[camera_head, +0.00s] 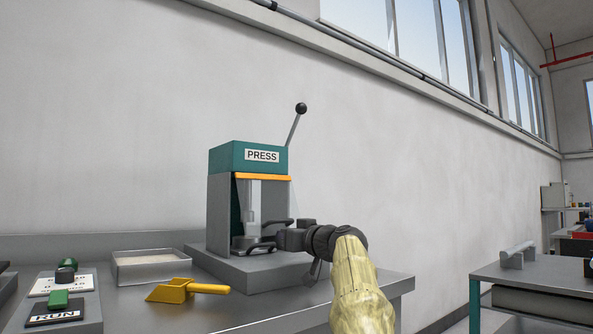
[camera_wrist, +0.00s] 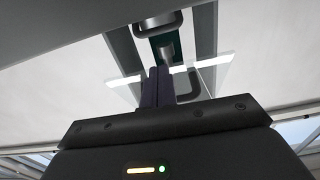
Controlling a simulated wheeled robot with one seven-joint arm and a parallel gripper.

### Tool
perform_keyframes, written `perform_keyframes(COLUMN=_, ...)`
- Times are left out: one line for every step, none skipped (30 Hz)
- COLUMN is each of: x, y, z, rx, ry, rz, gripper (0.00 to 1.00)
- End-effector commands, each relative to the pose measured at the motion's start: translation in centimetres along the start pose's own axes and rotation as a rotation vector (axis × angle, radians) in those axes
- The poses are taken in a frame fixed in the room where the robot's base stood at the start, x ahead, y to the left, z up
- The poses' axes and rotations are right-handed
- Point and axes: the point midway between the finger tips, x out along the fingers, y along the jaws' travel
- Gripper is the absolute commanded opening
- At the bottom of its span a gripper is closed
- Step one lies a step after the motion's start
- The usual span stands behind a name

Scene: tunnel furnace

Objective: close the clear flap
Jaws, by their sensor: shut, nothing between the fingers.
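The press (camera_head: 224,158) stands on a grey bench, with an orange strip across the top of its front opening. The clear flap (camera_head: 279,196) hangs below this strip and is hard to make out; its exact angle cannot be told. In the wrist view the flap (camera_wrist: 216,74) shows as a see-through panel beyond my fingers, with a dark loop handle (camera_wrist: 194,84) just right of them. My gripper (camera_wrist: 158,76) is shut and empty. In the head view my gripper (camera_head: 272,237) is at the lower front of the press; contact with flap or handle cannot be told.
A shallow metal tray (camera_head: 151,265) and a yellow scoop (camera_head: 176,290) lie left of the press. A control box (camera_head: 62,300) with RUN label is at the front left. A black-knobbed lever (camera_head: 295,125) rises from the press. Another bench (camera_head: 540,273) stands at right.

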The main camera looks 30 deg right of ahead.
Motion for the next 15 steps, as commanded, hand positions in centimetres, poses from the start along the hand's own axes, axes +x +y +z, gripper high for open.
perform_keyframes(x=0.0, y=-0.1, z=0.0, rx=0.0, ry=0.0, rz=-0.001, gripper=0.0)
perform_keyframes(x=-0.1, y=-0.1, z=0.0, rx=0.0, ry=0.0, rz=-0.001, gripper=0.0)
perform_keyframes(x=-0.3, y=0.0, z=0.0, rx=0.0, ry=0.001, rz=0.0, gripper=0.0)
perform_keyframes(x=-0.5, y=0.0, z=0.0, rx=-0.001, ry=0.001, rz=0.001, gripper=0.0)
perform_keyframes(x=-0.8, y=0.1, z=0.0, rx=-0.001, ry=0.0, rz=0.003, gripper=0.0)
perform_keyframes(x=-1.3, y=0.3, z=0.0, rx=0.0, ry=0.0, rz=0.005, gripper=0.0)
perform_keyframes(x=-1.7, y=0.4, z=0.0, rx=0.0, ry=0.001, rz=0.007, gripper=0.0)
perform_keyframes(x=-2.2, y=0.5, z=0.0, rx=0.0, ry=0.001, rz=0.009, gripper=0.0)
perform_keyframes(x=-2.8, y=0.6, z=0.0, rx=0.001, ry=0.001, rz=0.011, gripper=0.0)
perform_keyframes(x=-3.3, y=0.6, z=0.0, rx=0.0, ry=0.001, rz=0.012, gripper=0.0)
perform_keyframes(x=-3.9, y=0.7, z=0.0, rx=0.0, ry=0.001, rz=0.013, gripper=0.0)
perform_keyframes(x=-4.7, y=0.7, z=0.0, rx=0.001, ry=0.001, rz=0.014, gripper=0.0)
perform_keyframes(x=-5.2, y=0.6, z=-0.1, rx=0.0, ry=0.001, rz=0.013, gripper=0.0)
perform_keyframes(x=-5.8, y=0.6, z=0.0, rx=0.0, ry=0.0, rz=0.012, gripper=0.0)
perform_keyframes(x=-6.5, y=0.5, z=0.0, rx=0.001, ry=0.001, rz=0.011, gripper=0.0)
